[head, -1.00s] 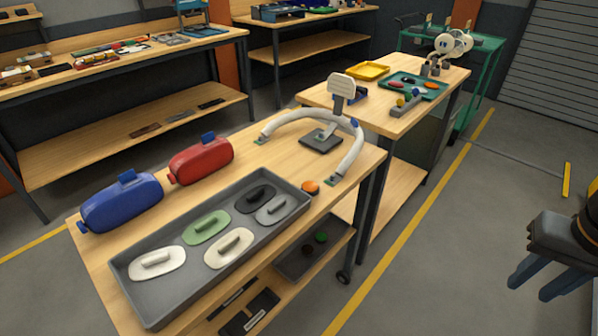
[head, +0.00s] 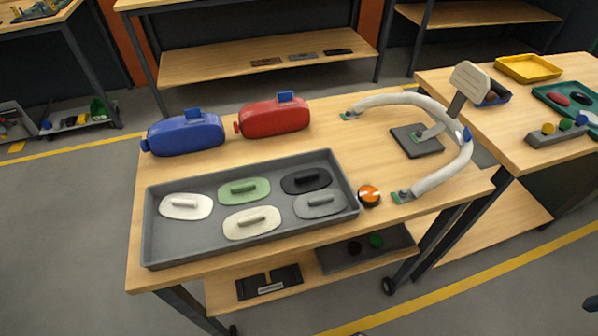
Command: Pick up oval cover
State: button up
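Several oval covers with raised bar handles lie flat in a dark grey tray (head: 170,248) on the wooden workbench. In the back row are a white cover (head: 174,211), a green cover (head: 234,196) and a black cover (head: 294,187). In front are a cream cover (head: 240,231) and a grey cover (head: 332,209). My gripper is not clearly visible now; only a small dark piece shows at the lower right edge, and I cannot tell what it is.
A blue canister (head: 184,135) and a red canister (head: 274,118) stand behind the tray. An orange-topped round object (head: 369,196) sits at its right. A curved white tube (head: 452,171) arcs around a stand (head: 417,143). Floor is clear in front.

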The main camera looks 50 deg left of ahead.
aim_at(309, 181)
jog(key=u, duration=0.9)
jog(key=i, duration=0.85)
jog(key=u, duration=0.85)
